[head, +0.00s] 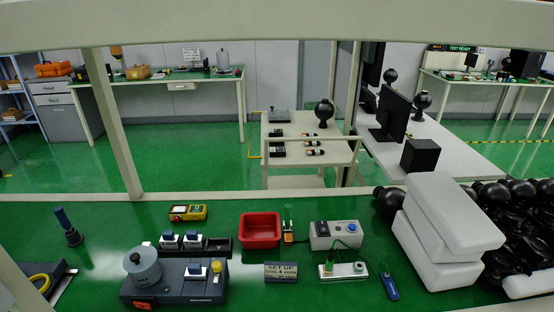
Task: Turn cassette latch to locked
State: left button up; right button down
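I cannot make out a part that is clearly the cassette latch, nor whether any latch is locked. A dark grey device (172,291) sits at the front left of the green bench. It carries a grey cylinder (143,267), a red part (142,304) at its front left, a small blue-and-white block (194,271) and a yellow knob (217,266). Behind it, two similar blue-and-white blocks (170,239) sit in a black holder (218,244). Neither of my grippers shows in the head view.
A red bin (260,230), a grey button box (335,235), a white strip with a green cable (343,270) and a small sign (281,272) stand mid-bench. White blocks (452,215) and black rounded units (510,235) crowd the right. A dark blue upright tool (68,228) stands left.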

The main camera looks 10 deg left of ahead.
aim_at(216, 265)
jog(key=u, duration=1.2)
